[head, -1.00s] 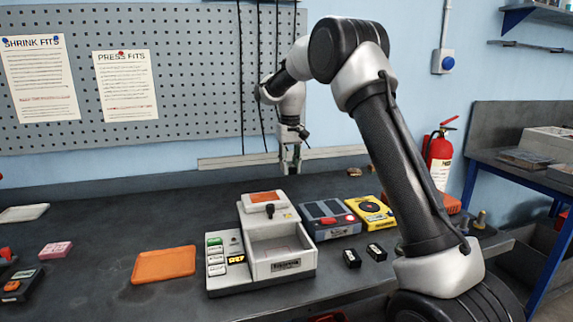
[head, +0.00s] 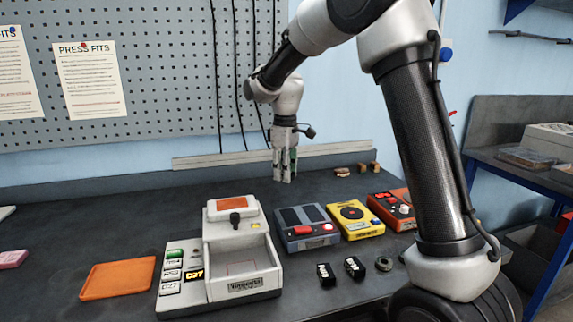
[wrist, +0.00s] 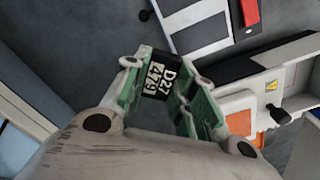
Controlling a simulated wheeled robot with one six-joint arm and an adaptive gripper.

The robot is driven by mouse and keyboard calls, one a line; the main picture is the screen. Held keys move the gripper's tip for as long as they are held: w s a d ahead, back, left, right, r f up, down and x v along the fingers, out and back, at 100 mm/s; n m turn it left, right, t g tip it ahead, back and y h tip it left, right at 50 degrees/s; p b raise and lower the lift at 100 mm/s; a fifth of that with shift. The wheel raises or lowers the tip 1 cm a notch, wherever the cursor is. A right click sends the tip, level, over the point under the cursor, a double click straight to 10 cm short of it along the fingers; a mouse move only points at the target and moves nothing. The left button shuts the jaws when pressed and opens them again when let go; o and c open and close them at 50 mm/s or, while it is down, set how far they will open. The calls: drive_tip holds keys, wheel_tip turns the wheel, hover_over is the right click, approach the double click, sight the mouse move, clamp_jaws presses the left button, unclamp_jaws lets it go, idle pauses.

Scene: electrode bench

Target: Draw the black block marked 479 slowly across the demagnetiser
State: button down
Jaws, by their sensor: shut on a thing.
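My gripper (head: 284,172) hangs above the back of the bench, behind the devices. It is shut on a black block (wrist: 157,85) with a white label reading D27 479, held between green finger pads in the wrist view. The block is clear of the bench devices. A blue-grey device (head: 283,236) with two dark panels and a red switch stands in front of my gripper; its panels also show at the top of the wrist view (wrist: 198,27). A yellow device (head: 368,232) with a black disc stands right of it. I cannot read which is the demagnetiser.
A white machine (head: 270,281) with an open tray and a D27 display stands front left. An orange tray (head: 117,279) lies left of it. Two small black blocks (head: 326,275) (head: 355,267) lie in front. An orange device (head: 380,211) is further right. The bench's back strip is mostly clear.

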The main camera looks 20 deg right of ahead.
sight(315, 213)
drive_tip(key=s+n, duration=0.2)
drive_tip(key=s+f+n, duration=0.1)
drive_tip(key=n, duration=0.1)
drive_tip(key=s+f+n, duration=0.1)
drive_tip(key=s+n, duration=0.1)
drive_tip(key=shift+s+a, duration=0.3)
drive_tip(key=shift+s, duration=0.05)
drive_tip(key=shift+s+f+n, duration=0.25)
drive_tip(key=shift+s+n, duration=0.35)
drive_tip(key=shift+n, duration=0.4)
drive_tip(key=shift+f, duration=2.8)
drive_tip(key=shift+f, duration=0.2)
drive_tip(key=shift+r, duration=0.15)
drive_tip(key=shift+d, duration=3.8)
drive_tip(key=shift+r, duration=0.1)
